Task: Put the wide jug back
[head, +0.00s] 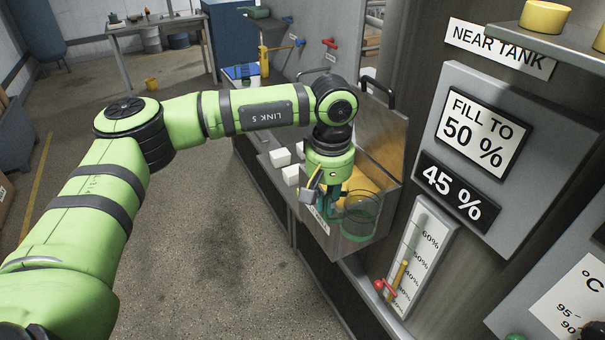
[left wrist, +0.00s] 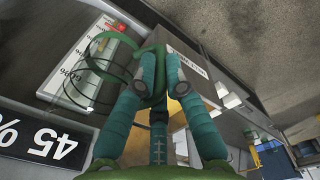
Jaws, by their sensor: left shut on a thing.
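The wide jug is a clear, green-tinted vessel (head: 361,216) at the near end of an open metal bin (head: 388,165) on the right side of the head view. I cannot tell whether its base is inside the bin or in front of it. My left gripper (head: 327,208) points down beside the jug and is shut on its green handle. In the left wrist view the handle passes between the teal fingertips (left wrist: 160,88), and the see-through jug body (left wrist: 100,68) shows to their left. My right gripper is not in view.
A panel reads "FILL TO 50 %" (head: 481,128) and "45 %" (head: 456,191). A level gauge (head: 421,252) with a red tap (head: 385,288) is just right of the jug. White blocks (head: 281,157) lie on the counter left of the bin. The floor on the left is open.

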